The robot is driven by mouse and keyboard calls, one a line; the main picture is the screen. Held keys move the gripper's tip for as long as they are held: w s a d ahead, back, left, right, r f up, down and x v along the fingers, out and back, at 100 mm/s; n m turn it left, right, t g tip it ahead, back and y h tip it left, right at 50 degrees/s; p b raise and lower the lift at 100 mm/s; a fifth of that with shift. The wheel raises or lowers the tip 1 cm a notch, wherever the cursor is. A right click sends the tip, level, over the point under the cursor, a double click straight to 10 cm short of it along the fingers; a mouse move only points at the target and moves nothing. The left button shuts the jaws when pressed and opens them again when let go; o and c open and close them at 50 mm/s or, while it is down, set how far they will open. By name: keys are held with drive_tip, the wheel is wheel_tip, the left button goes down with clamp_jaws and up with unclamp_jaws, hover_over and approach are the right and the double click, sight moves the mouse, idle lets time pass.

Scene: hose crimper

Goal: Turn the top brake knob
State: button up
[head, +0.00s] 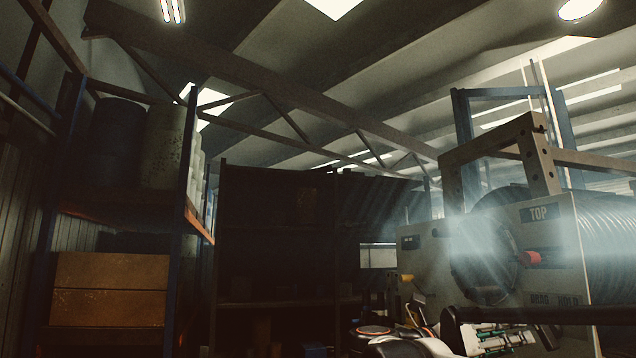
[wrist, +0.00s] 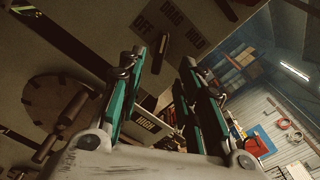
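In the head view, a panel marked TOP (head: 540,214) is on the machine at the right. A red knob (head: 530,258) sticks out below that mark, above small DRAG and HOLD lettering. My gripper (head: 495,340) shows at the bottom right, below the lettering, partly cut off by the frame. In the wrist view my gripper (wrist: 160,66) has its two teal fingers apart. A panel lettered OFF, DRAG and HOLD (wrist: 172,28) lies beyond the fingertips. A dark bar-like part (wrist: 158,56) shows between them; I cannot tell whether it touches a finger. No red knob is clear there.
A ribbed hose reel (head: 610,250) and a beige frame (head: 505,150) belong to the machine. A yellow knob (head: 407,278) sits to its left. Shelving (head: 190,160) with drums and boxes stands at the left. The wrist view shows a plate marked HIGH (wrist: 148,124).

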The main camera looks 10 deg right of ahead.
drive_tip(key=d, duration=0.3)
drive_tip(key=d+p, duration=0.1)
drive_tip(key=d, duration=0.2)
drive_tip(key=d+p, duration=0.1)
drive_tip(key=d, duration=0.2)
drive_tip(key=shift+w+d, duration=0.15)
drive_tip(key=shift+w, duration=0.25)
drive_tip(key=c, duration=0.8)
